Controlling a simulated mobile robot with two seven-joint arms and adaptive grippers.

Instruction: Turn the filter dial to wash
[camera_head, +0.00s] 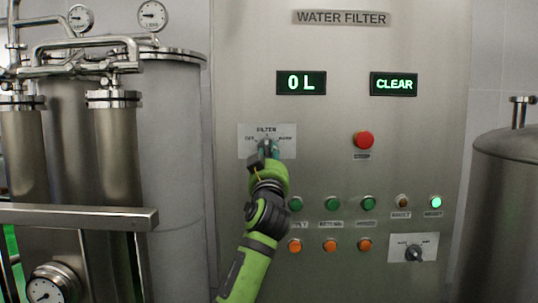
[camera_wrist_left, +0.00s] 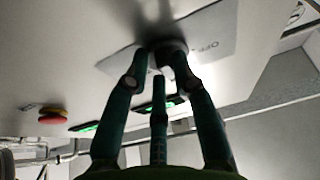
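The filter dial sits on a light plate (camera_head: 252,130) labelled FILTER on the steel panel. In the head view my left gripper (camera_head: 268,150) is in front of the dial and hides most of it, so its pointer direction cannot be read. In the left wrist view the dial's dark knob (camera_wrist_left: 168,46) lies between the fingertips of my left gripper (camera_wrist_left: 158,66), which close in on its sides. The plate (camera_wrist_left: 210,40) with the word OFF shows beside it. My right gripper is not in view.
The panel has a lit 0 L display (camera_head: 301,83), a CLEAR display (camera_head: 394,84), a red button (camera_head: 363,140), rows of small buttons and a lower switch (camera_head: 413,253). Steel tanks and pipes (camera_head: 85,50) stand at left, another tank (camera_head: 507,200) at right.

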